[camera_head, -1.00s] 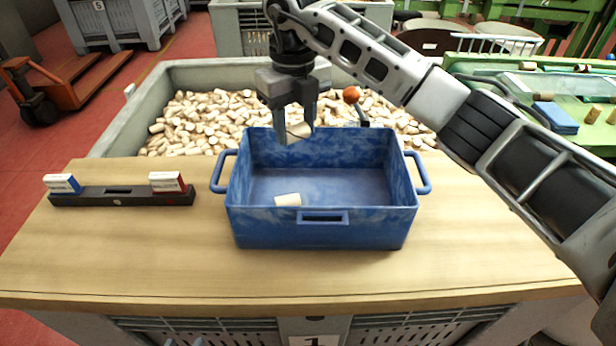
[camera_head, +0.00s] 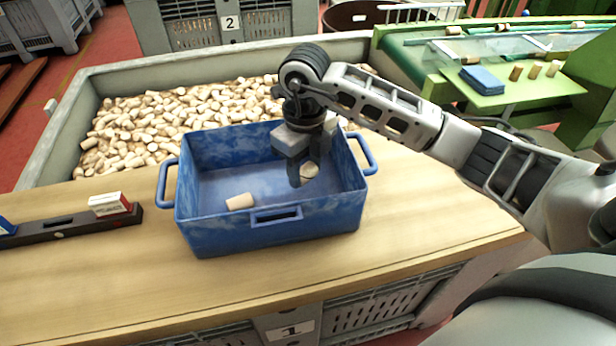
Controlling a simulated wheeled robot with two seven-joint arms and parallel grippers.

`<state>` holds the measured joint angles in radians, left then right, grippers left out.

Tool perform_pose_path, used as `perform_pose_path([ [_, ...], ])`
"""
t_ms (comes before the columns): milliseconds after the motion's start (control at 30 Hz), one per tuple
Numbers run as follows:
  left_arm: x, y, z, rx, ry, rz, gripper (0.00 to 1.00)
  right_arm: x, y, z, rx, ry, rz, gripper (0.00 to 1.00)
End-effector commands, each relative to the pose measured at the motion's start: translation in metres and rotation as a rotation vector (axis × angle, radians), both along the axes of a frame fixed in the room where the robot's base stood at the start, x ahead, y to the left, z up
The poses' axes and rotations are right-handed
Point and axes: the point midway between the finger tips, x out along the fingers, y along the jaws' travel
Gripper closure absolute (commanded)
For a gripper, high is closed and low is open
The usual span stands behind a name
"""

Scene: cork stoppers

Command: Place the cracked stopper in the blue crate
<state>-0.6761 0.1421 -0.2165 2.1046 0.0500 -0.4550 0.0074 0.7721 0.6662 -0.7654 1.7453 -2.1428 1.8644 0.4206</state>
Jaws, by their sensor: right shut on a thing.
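The blue crate (camera_head: 290,232) stands on the wooden table, open at the top. One pale cork stopper (camera_head: 240,202) lies on its floor, near the front left. My right gripper (camera_head: 307,174) points down inside the crate's opening, toward the right side. It is shut on a cork stopper (camera_head: 310,171), partly hidden by the fingers. Whether the held stopper touches the crate floor, and whether it is cracked, I cannot tell. My left gripper is not in view.
A large grey bin (camera_head: 85,107) full of loose corks (camera_head: 150,125) stands behind the table (camera_head: 130,270). A dark holder (camera_head: 70,225) with small boxes, one red and white (camera_head: 110,204), lies left of the crate. A green conveyor (camera_head: 420,62) with corks and a blue stack (camera_head: 482,79) is at the right.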

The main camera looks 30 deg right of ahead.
Motion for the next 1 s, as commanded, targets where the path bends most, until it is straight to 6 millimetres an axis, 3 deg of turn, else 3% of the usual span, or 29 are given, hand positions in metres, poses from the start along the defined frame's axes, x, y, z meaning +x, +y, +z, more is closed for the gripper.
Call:
perform_pose_path([
  [333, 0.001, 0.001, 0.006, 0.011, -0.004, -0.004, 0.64, -0.005, -0.004, -0.036, 0.002, 0.002, 0.000, 0.79],
  [700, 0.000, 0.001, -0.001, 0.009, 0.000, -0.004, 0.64, -0.004, -0.004, -0.042, 0.000, 0.000, 0.001, 0.79],
  [733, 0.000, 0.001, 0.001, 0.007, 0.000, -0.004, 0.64, -0.004, -0.004, -0.041, 0.000, -0.001, 0.001, 0.50],
  [800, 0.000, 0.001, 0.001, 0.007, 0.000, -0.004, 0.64, -0.004, -0.004, -0.040, 0.000, 0.000, 0.001, 0.36],
  [1000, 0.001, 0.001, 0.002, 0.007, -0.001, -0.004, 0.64, -0.004, -0.004, -0.040, 0.000, 0.000, 0.001, 0.36],
])
